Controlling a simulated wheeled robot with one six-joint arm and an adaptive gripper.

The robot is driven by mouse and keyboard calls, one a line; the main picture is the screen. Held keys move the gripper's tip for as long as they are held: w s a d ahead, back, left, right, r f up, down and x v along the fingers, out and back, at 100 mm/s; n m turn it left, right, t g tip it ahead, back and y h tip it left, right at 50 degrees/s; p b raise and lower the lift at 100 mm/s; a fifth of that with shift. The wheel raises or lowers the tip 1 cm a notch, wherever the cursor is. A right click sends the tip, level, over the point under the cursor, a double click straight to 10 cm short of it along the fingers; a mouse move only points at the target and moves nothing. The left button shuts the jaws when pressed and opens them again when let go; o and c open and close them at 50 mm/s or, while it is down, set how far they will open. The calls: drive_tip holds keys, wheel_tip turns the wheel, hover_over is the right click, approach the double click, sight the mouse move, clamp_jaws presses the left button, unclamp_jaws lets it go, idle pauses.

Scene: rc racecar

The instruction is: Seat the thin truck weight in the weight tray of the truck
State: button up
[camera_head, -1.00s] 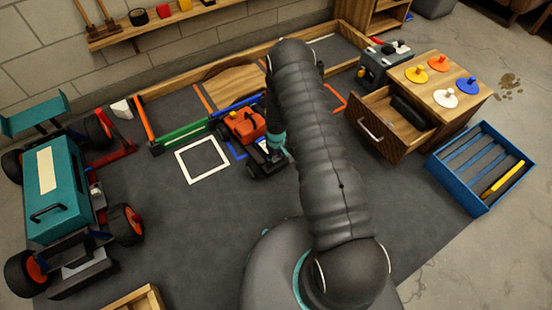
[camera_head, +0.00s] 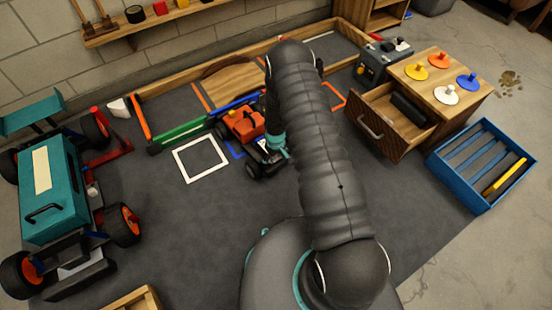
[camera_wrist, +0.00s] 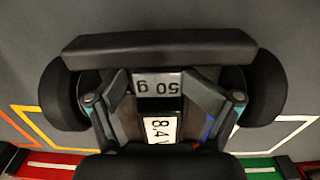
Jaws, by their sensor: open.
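The small truck (camera_head: 246,125) with an orange-red body sits on the dark mat, partly hidden by my arm. In the wrist view its black bumper (camera_wrist: 160,44) and two black wheels frame the truck bed. A flat weight marked "50 g" (camera_wrist: 157,84) lies in the bed area just behind the bumper. Whether it lies flush in the weight tray, I cannot tell. A white label reading "8.4 V" (camera_wrist: 160,130) shows next to it, partly covered. My gripper (camera_wrist: 156,82) is open over the bed, its fingers on either side of the weight. Contact is unclear.
A large teal truck (camera_head: 55,190) stands at the left. A wooden cabinet (camera_head: 425,100) with an open drawer and a blue crate (camera_head: 480,165) holding a yellow bar stand at the right. A white square outline (camera_head: 200,158) marks bare mat beside the small truck.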

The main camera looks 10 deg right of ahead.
drive_tip(key=shift+r, duration=0.2)
drive_tip(key=shift+r+p, duration=0.6)
drive_tip(key=shift+p, duration=0.2)
wheel_tip(320, 180, up, 12)
wheel_tip(320, 180, up, 16)
drive_tip(key=m+t, duration=0.1)
hover_over(276, 158)
drive_tip(key=s+r+m+t, duration=0.1)
drive_tip(key=s+r, duration=0.2)
drive_tip(key=r, duration=0.5)
drive_tip(key=s+r+t, duration=0.1)
drive_tip(key=s+r, duration=0.2)
drive_tip(key=r, duration=0.5)
drive_tip(key=s+r+m+t, duration=0.1)
drive_tip(key=s+r, duration=0.7)
drive_tip(key=s, duration=0.4)
drive_tip(key=s+r+m+t, duration=0.1)
drive_tip(key=s+r, duration=0.6)
drive_tip(key=s, duration=0.5)
drive_tip(key=shift+s+a+r+m+t, duration=0.15)
drive_tip(key=shift+s+r+m+t, duration=0.15)
drive_tip(key=shift+s+r+m, duration=0.1)
drive_tip(key=shift+w, duration=0.1)
